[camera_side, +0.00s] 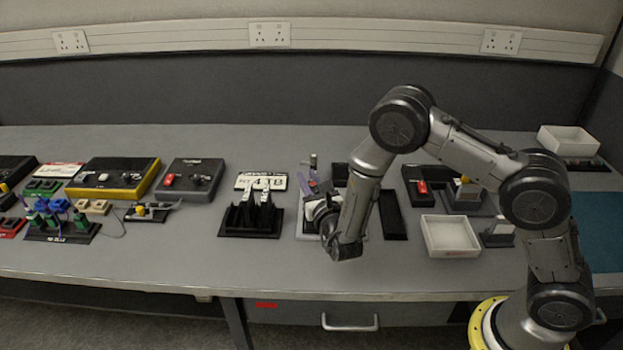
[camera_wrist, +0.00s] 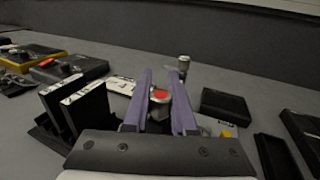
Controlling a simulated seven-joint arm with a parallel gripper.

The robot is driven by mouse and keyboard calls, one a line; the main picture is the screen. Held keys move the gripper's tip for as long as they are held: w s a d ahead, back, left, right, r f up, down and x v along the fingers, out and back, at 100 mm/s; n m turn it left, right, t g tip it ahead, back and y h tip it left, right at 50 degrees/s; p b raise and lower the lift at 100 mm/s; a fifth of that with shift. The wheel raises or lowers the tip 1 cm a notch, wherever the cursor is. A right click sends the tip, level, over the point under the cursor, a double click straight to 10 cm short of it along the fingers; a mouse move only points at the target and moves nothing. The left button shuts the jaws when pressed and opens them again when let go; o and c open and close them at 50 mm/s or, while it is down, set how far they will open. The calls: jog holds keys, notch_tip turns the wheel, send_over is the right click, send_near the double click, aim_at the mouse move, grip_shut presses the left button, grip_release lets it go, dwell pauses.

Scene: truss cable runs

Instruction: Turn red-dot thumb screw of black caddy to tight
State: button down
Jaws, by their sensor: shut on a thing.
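My gripper (camera_wrist: 159,82) has two purple fingers, shut on a grey thumb screw with a red dot on top (camera_wrist: 160,97) in the wrist view. The fingers press on its two sides. In the side view the purple fingers (camera_side: 319,187) show just beyond my wrist, which hides most of the screw and what it sits on. A black holder with two upright, white-labelled black slabs (camera_side: 250,217) stands to the left; it also shows in the wrist view (camera_wrist: 75,108). I cannot tell which black body is the caddy that carries the screw.
A grey post with a round head (camera_wrist: 184,66) stands just beyond the fingers. Flat black blocks (camera_side: 393,216) lie to the right, then a white tray (camera_side: 451,237). Yellow-edged and black boxes (camera_side: 114,178) crowd the left. The front strip of bench is clear.

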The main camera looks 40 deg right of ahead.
jog(key=shift+w+a+n+t+y, duration=0.15)
jog(key=shift+n+t+y, duration=0.15)
jog(key=shift+n+y, duration=0.4)
jog(key=shift+s+a+n+t+y, duration=0.1)
jog(key=shift+n+t+y, duration=0.25)
jog(key=shift+y, duration=0.65)
jog(key=shift+w+a, duration=0.1)
jog(key=c, duration=0.7)
grip_release()
jog(key=v, duration=1.4)
